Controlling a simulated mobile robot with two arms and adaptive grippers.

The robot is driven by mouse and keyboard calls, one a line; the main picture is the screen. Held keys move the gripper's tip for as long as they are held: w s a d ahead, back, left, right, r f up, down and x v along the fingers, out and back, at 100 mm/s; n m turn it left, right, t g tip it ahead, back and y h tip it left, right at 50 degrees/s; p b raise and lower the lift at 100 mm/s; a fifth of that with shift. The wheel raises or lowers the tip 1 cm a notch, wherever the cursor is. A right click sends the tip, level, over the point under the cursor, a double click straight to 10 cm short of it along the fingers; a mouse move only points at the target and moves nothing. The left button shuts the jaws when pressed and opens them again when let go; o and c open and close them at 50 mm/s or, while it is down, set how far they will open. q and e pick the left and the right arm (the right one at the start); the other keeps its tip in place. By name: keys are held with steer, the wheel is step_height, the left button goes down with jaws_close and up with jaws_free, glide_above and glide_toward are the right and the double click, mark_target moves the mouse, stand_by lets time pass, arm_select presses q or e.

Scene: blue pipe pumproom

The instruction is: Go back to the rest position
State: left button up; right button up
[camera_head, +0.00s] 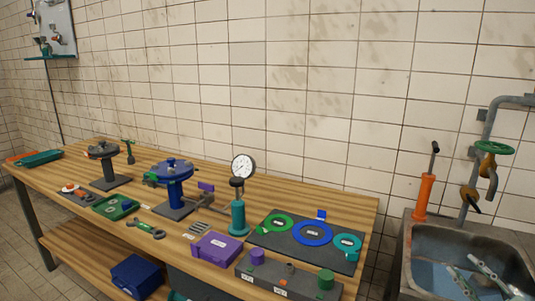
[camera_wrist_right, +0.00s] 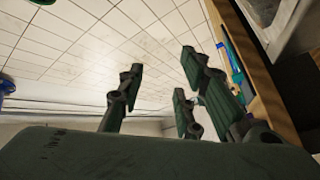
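My right gripper (camera_head: 463,265) shows at the lower right of the head view, in front of the sink basin. In the right wrist view its dark green fingers (camera_wrist_right: 163,75) stand spread apart with nothing between them. The gripper is open and empty. My left gripper is in neither view.
A wooden workbench (camera_head: 85,242) runs along the tiled wall. It carries a blue flange stand (camera_head: 174,186), a gauge pump (camera_head: 238,215), a purple box (camera_head: 216,248) and a mat (camera_head: 270,242) with coloured rings. A metal sink (camera_head: 420,240), orange cylinder (camera_head: 425,198) and green-wheeled pipe valve (camera_head: 494,148) stand right.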

steer(key=s+a+f+m+g+h, duration=0.3)
steer(key=s+a+f+m+g, duration=0.15)
steer(key=a+f, duration=0.4)
steer(key=s+a+f+m+g+h, duration=0.3)
steer(key=s+a+f+m, duration=0.25)
steer(key=f, duration=0.55)
steer(key=s+a+f+g+y, duration=0.1)
steer(key=s+a+g, duration=0.3)
steer(key=s+a, duration=0.45)
steer(key=s+a+f+g+y, duration=0.15)
steer(key=s+a+g, duration=0.4)
steer(key=s, duration=0.65)
step_height(320, 180, down, 25)
steer(key=s, duration=0.2)
steer(key=s+d+f+g, duration=0.1)
steer(key=s+d+f, duration=0.1)
steer(key=s+f, duration=1.5)
steer(key=shift+d+h, duration=0.4)
steer(key=shift+h, duration=0.05)
